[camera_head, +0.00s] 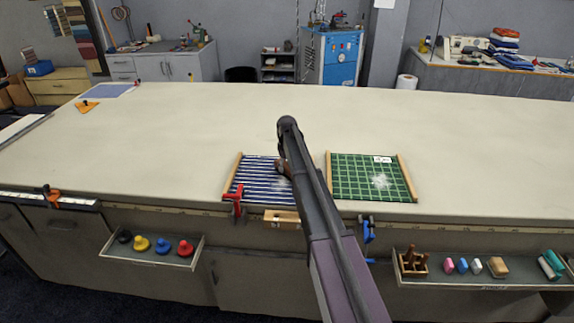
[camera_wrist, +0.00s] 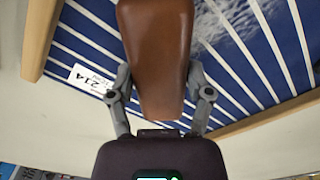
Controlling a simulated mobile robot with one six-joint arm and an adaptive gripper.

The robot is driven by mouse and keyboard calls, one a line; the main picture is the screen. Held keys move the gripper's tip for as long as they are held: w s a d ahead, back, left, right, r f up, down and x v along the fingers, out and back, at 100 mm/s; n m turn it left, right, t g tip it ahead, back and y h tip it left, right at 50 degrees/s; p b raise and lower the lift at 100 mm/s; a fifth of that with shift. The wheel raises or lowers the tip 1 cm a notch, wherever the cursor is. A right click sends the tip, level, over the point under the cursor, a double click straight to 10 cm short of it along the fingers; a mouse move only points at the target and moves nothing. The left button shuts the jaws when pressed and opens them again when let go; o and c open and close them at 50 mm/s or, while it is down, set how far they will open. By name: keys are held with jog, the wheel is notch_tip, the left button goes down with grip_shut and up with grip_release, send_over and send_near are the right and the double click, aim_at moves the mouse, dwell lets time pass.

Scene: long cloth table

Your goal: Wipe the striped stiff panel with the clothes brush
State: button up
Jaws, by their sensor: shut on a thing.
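The striped panel (camera_head: 255,180) is blue with white stripes between two wooden side bars and lies near the front edge of the table. It also fills much of the wrist view (camera_wrist: 82,42), with a white label marked 214 and a whitish powdery patch at upper right. My gripper (camera_wrist: 160,92) is shut on the brown clothes brush (camera_wrist: 155,45), with a grey finger on each side. The brush (camera_head: 281,165) is over the panel's right part in the head view. Its bristles are hidden, so I cannot tell whether it touches the cloth. My arm hides the panel's right edge.
A green checked panel (camera_head: 350,180) with a white powdery patch lies to the right. A red clamp (camera_head: 237,198) stands at the striped panel's front left edge. Shelves below hold coloured knobs (camera_head: 163,246) and small blocks (camera_head: 462,265). The table behind (camera_head: 200,120) is mostly clear.

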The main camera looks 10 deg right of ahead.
jog(key=shift+s+a+f, duration=0.1)
jog(key=shift+s+a, duration=0.05)
jog(key=shift+s, duration=0.4)
jog(key=shift+c, duration=0.5)
jog(key=shift+s, duration=0.15)
jog(key=shift+s+a, duration=0.25)
jog(key=shift+s, duration=0.45)
jog(key=shift+s+a, duration=0.25)
jog(key=shift+s, duration=0.45)
jog(key=shift+s+a, duration=0.3)
jog(key=shift+s, duration=0.55)
jog(key=shift+s+a, duration=0.25)
jog(key=shift+s, duration=0.6)
jog(key=shift+s, duration=0.2)
jog(key=shift+s+a, duration=0.25)
jog(key=shift+s, duration=0.45)
jog(key=shift+s+a, duration=0.25)
jog(key=shift+s, duration=0.45)
jog(key=shift+w+a, duration=0.1)
jog(key=shift+a, duration=0.05)
